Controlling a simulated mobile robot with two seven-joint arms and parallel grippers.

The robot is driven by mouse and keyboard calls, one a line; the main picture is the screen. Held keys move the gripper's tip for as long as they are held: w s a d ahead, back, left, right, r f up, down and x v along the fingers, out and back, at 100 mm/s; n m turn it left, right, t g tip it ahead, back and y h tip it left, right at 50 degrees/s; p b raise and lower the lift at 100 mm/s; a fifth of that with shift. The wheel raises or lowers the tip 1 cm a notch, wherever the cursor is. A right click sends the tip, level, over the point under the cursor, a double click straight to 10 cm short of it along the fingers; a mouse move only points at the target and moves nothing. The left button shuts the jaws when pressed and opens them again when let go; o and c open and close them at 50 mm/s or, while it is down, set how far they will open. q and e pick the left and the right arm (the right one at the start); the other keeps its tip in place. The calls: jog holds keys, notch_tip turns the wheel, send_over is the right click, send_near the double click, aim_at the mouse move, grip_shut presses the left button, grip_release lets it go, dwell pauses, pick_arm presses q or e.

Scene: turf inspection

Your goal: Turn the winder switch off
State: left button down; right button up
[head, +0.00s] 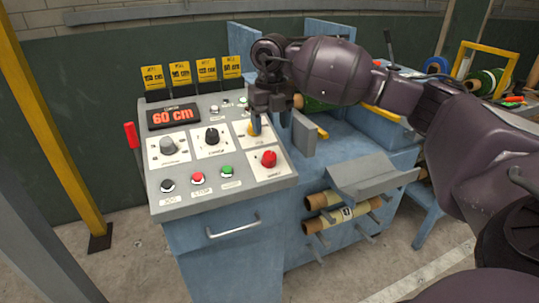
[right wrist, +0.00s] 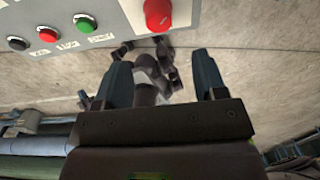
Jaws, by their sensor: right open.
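The grey control panel (head: 190,205) slopes on top of a blue cabinet. It has several rotary switches on white plates: a grey knob (head: 168,147), a black knob (head: 212,136), a yellow knob (head: 253,129) and a red knob (head: 268,159). The labels are too small to read surely, so I cannot tell which is the winder switch. My right gripper (head: 268,121) is open above the panel's right side, by the yellow knob, partly covering it. In the right wrist view the red knob (right wrist: 158,15) is beyond the open, empty fingers (right wrist: 162,80). My left gripper is not in view.
Black, red and green push buttons (head: 197,178) line the panel's front. A display (head: 174,116) reads 60 cm. Yellow-black cards (head: 181,74) stand behind. A red lever (head: 131,135) is at left. Cardboard rolls (head: 325,198) lie below right. A yellow post (head: 50,130) stands left.

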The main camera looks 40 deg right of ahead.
aim_at(270, 156)
notch_tip(270, 156, down, 8)
jog(key=shift+f+b, duration=0.15)
jog(key=shift+b, duration=0.25)
jog(key=shift+f, duration=0.55)
jog(key=shift+c, duration=0.2)
jog(key=c, duration=0.9)
